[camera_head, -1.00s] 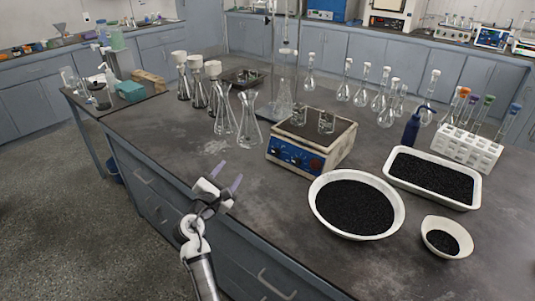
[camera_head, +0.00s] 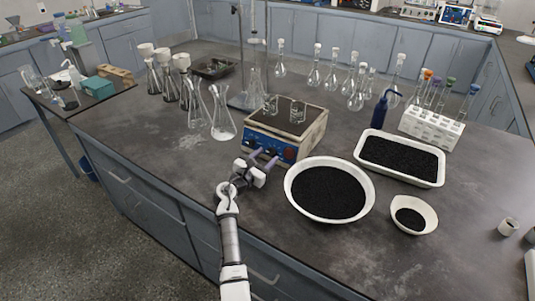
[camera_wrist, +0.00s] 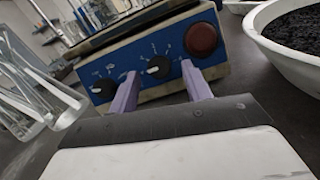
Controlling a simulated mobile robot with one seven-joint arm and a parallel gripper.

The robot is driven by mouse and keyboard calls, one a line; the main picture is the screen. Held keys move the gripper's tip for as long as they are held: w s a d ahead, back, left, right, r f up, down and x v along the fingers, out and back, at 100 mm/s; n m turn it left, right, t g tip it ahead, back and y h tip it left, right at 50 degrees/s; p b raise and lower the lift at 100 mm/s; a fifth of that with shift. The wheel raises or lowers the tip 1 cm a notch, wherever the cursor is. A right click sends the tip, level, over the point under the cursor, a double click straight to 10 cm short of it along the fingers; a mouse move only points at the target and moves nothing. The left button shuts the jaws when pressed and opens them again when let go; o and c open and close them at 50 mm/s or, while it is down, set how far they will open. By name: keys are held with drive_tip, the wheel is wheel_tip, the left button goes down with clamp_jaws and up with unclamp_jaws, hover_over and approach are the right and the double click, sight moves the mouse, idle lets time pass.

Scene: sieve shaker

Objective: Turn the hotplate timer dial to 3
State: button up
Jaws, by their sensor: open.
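The hotplate (camera_head: 285,131) stands on the bench with a dark top and a blue front panel. In the wrist view its panel (camera_wrist: 130,68) shows a black dial at the left (camera_wrist: 103,90), a middle black dial (camera_wrist: 158,67) with a white pointer mark, and a red round knob (camera_wrist: 201,40) at the right. Small white marks ring the black dials, but I cannot read them. My gripper (camera_head: 264,160) is open and empty in front of the panel. In the wrist view its two purple fingers (camera_wrist: 158,88) stand either side of the middle dial, apparently short of it.
Two small glass beakers (camera_head: 297,112) stand on the hotplate. A white bowl of black grains (camera_head: 358,178) is close to the right of my gripper. Glass flasks (camera_head: 222,124) stand to the left. The bench front left is clear.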

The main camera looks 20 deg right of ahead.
drive_tip(key=shift+x, duration=0.8)
drive_tip(key=shift+c, duration=0.3)
drive_tip(key=c, duration=0.9)
drive_tip(key=shift+c, duration=0.2)
